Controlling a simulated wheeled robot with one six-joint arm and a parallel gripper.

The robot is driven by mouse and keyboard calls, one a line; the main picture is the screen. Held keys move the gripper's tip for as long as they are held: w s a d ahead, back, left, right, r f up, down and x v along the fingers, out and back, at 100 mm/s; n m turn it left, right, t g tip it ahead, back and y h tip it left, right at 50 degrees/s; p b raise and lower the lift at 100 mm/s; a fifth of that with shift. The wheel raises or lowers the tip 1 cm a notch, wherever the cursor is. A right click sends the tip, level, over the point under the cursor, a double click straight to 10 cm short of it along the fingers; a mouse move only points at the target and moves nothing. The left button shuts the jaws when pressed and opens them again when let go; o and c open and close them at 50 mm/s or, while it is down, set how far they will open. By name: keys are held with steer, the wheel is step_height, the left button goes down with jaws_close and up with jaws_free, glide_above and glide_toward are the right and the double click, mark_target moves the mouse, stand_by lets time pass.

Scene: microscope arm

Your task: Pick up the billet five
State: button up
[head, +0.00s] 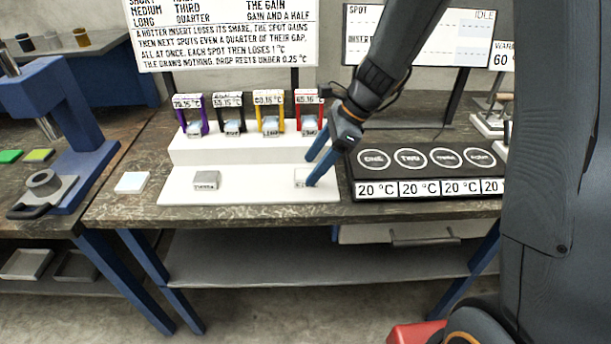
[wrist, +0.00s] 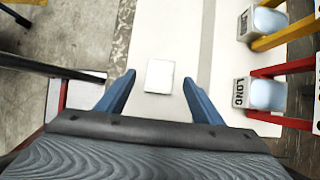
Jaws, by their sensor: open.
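A small pale billet (head: 300,179) sits on the front step of the white stand; its label is partly hidden by a finger and too small to read, so I cannot tell if it is billet five. In the wrist view this billet (wrist: 160,76) shows a plain pale top, between and slightly beyond my fingertips. My gripper (head: 309,171) is open, its two blue fingers pointing down around the billet, with visible gaps on both sides in the wrist view (wrist: 159,80). A grey billet (head: 206,180), with a small unclear label, lies on the same step to the left.
Purple, black, yellow and red holders (head: 268,115) with temperature tags stand on the stand's raised back step (head: 230,150). A black plate (head: 420,160) with several round spots lies to the right. A white tile (head: 132,182) and a blue press (head: 80,135) are left.

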steer(key=shift+x, duration=1.3)
steer(key=shift+c, duration=0.4)
jaws_close()
